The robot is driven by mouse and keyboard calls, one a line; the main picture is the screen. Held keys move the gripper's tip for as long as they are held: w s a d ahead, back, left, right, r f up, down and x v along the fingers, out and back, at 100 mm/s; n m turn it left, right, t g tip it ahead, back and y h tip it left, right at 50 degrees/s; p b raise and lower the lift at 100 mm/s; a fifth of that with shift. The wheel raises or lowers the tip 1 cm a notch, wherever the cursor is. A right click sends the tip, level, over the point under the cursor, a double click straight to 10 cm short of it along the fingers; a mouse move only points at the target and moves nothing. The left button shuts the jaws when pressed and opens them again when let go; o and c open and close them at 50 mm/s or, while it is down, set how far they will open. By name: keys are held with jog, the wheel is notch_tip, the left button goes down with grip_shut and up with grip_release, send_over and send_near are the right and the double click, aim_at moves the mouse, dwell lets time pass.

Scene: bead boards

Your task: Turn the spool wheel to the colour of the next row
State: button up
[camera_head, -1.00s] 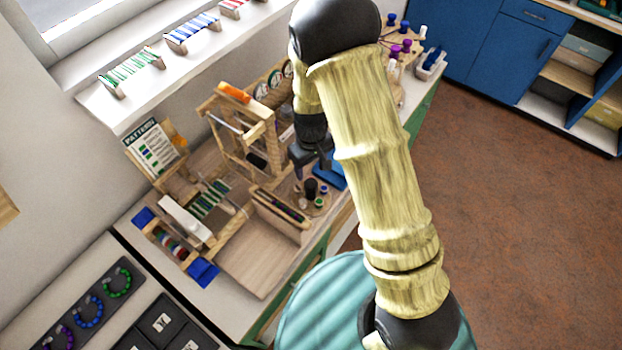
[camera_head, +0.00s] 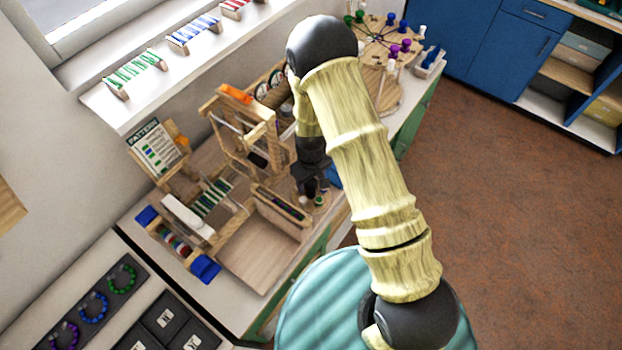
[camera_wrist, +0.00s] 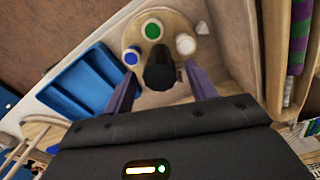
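A small round wooden wheel (camera_wrist: 183,25) bears a green spool (camera_wrist: 152,29), a blue spool (camera_wrist: 131,57) and a white spool (camera_wrist: 186,44), with a black knob (camera_wrist: 159,72) standing on it. My gripper (camera_wrist: 160,88) is open. In the wrist view its two fingers stand either side of the knob, with gaps between. In the head view my gripper (camera_head: 313,190) is low over this wheel and hides most of it; the green spool (camera_head: 319,201) shows at its edge. A pattern card (camera_head: 154,148) with coloured marks stands at the left behind the bead board (camera_head: 211,199).
A wooden frame (camera_head: 241,131) stands close to the left of my arm. A blue tray (camera_wrist: 83,83) lies beside the wheel. A wooden holder (camera_head: 281,213) stands in front. A larger disc with coloured pegs (camera_head: 378,37) stands at the back right.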

jog(key=c, duration=0.9)
jog(key=shift+o, duration=0.2)
jog(key=shift+m, duration=0.3)
jog(key=m+b, duration=0.1)
jog(key=m, duration=0.1)
jog(key=shift+m, duration=0.3)
jog(key=m+b, duration=0.1)
jog(key=m, duration=0.2)
jog(key=shift+m, duration=0.3)
jog(key=m, duration=0.3)
jog(key=shift+m, duration=2.2)
